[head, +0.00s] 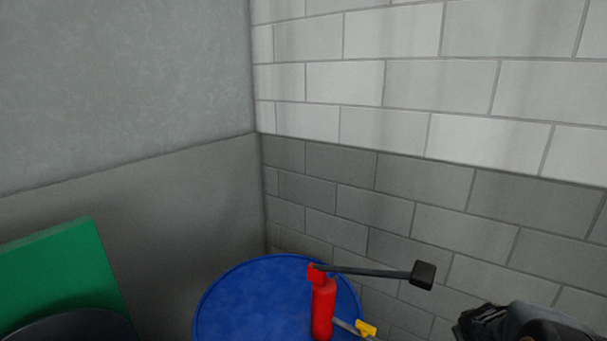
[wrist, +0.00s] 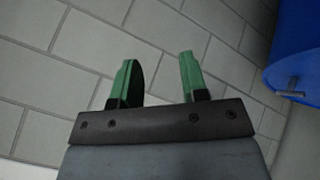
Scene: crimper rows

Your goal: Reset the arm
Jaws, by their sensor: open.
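My gripper (wrist: 157,76) shows in the wrist view, with two green fingers on a dark mounting bar. The fingers are spread well apart, and nothing is between them. They are set against a grey block wall, apart from the blue drum at the right of that view. In the head view the fingers cannot be made out; a dark jointed part of my arm shows at the lower right edge.
A blue drum (head: 245,305) stands near the corner and also shows in the wrist view (wrist: 305,40). At its right are a red cylinder (head: 323,310) with a dark bar and a yellow piece (head: 366,328). A green panel (head: 65,270) is at left. Block wall (head: 400,200) is behind.

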